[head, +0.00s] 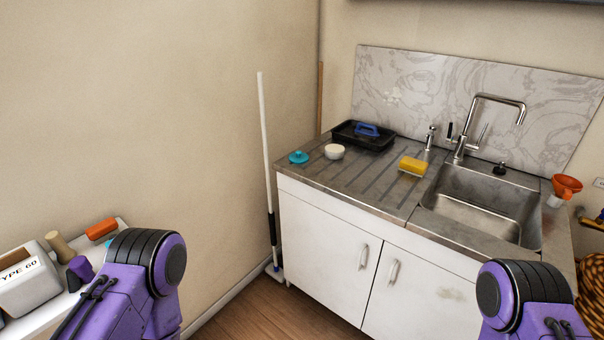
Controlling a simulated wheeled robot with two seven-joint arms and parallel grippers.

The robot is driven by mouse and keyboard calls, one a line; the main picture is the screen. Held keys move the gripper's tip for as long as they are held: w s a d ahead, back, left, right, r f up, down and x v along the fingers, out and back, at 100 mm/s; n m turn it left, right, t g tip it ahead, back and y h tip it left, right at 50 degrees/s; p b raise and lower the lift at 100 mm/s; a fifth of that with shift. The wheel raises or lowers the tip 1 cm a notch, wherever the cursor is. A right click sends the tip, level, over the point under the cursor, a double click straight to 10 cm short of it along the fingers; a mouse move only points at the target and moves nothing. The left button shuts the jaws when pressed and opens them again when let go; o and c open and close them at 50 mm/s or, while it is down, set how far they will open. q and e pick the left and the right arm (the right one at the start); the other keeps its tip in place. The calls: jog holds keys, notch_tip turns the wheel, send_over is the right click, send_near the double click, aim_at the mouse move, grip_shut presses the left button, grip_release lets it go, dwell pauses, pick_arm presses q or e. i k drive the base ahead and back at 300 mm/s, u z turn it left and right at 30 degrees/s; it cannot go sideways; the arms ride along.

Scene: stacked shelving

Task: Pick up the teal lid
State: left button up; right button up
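The teal lid (298,157) is a small round lid with a knob on top. It lies on the left end of the grey metal counter (318,178), close to the counter's left edge. A small white bowl (334,152) stands just to its right. My purple left and right arms show only in part at the bottom of the head view, well short of the counter. Neither gripper is in view.
A black tray (362,136) with a blue-handled object, a yellow sponge (413,166), a sink (486,205) with a tall faucet, and an orange funnel (566,186) occupy the counter. A white-handled mop (265,150) leans beside the cabinet. Wooden floor (300,313) is clear in front.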

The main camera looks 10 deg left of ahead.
aim_at(298, 157)
jog(key=u, duration=0.85)
jog(key=i, duration=0.85)
jog(key=z, duration=0.2)
